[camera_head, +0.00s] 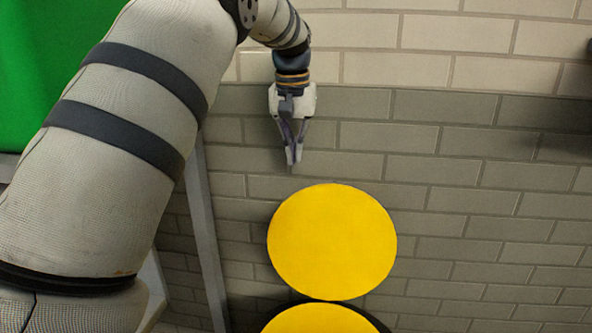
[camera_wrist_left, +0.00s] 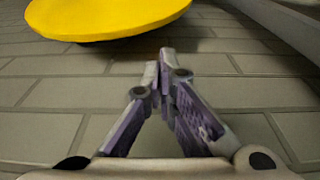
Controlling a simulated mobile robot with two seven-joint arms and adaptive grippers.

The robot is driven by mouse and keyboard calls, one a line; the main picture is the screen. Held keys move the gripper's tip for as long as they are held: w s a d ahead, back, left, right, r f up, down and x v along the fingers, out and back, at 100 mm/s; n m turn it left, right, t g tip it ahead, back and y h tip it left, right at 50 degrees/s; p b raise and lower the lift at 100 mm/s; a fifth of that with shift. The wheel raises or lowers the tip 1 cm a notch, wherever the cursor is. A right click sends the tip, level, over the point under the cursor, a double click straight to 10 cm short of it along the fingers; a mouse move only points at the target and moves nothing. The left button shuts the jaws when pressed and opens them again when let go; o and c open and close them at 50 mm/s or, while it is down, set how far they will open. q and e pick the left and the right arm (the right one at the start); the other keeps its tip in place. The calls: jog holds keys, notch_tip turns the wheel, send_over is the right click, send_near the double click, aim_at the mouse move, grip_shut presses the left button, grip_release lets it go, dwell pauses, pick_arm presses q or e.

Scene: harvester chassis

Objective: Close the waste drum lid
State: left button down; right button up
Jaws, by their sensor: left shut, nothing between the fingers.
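The waste drum lid (camera_head: 332,240) shows as a round yellow disc, raised open in front of the brick wall. Below it, a second yellow round surface with a dark rim (camera_head: 320,322) is cut off by the bottom edge of the head view; it seems to be the drum's top. My left gripper (camera_head: 293,160) points down, shut and empty, just above the lid's upper edge and slightly left of its middle, apart from it in the picture. In the left wrist view the closed fingers (camera_wrist_left: 162,62) are below a yellow disc, likely the lid (camera_wrist_left: 110,14). My right gripper is not visible.
A light brick wall (camera_head: 470,200) fills the background. A grey upright post (camera_head: 207,235) stands left of the lid, and a green panel (camera_head: 45,60) is at the upper left. The space right of the lid looks clear.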

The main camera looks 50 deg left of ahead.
pick_arm(q)
jog(key=f, duration=0.8)
jog(key=shift+w+a, duration=0.25)
jog(key=shift+w, duration=0.1)
jog(key=shift+w+f, duration=0.1)
jog(key=shift+f, duration=0.5)
